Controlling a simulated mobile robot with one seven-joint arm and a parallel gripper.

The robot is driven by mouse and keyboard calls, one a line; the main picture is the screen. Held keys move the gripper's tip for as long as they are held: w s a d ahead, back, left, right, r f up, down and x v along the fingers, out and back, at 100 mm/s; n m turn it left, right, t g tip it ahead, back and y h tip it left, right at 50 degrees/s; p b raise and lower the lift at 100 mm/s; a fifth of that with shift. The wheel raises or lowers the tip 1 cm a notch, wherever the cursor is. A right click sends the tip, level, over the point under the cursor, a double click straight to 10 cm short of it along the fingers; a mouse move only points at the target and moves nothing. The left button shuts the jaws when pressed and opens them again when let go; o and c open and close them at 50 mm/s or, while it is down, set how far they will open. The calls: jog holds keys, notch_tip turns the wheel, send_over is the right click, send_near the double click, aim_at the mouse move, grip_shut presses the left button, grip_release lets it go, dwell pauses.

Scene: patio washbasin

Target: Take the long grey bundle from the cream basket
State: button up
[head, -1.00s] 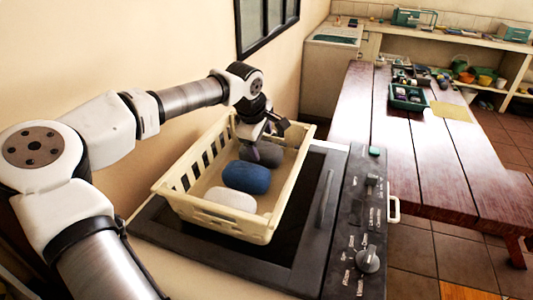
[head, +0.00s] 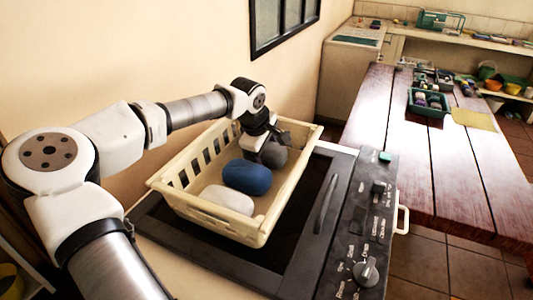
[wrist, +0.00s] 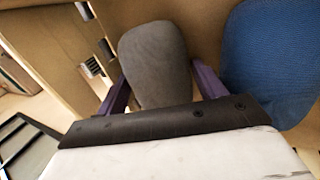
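The long grey bundle (head: 276,157) lies in the far end of the cream basket (head: 256,236), partly hidden by my gripper in the head view. In the wrist view the grey bundle (wrist: 155,62) points away between the two purple fingers of my gripper (wrist: 160,80). One finger stands on each side of it, close to its sides. The fingers are apart; contact with the bundle is not clear. In the head view my gripper (head: 268,150) is down inside the basket. A blue bundle (head: 247,177) lies close by, and a white bundle (head: 228,199) lies nearer.
The basket stands on a dark-topped appliance with knobs (head: 365,270), beside the wall. The basket's slotted walls surround my gripper. The blue bundle (wrist: 270,65) is close to the right finger. A wooden table (head: 400,140) with a green crate (head: 428,110) stands to the right.

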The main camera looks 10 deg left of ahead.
jog(key=c, duration=0.6)
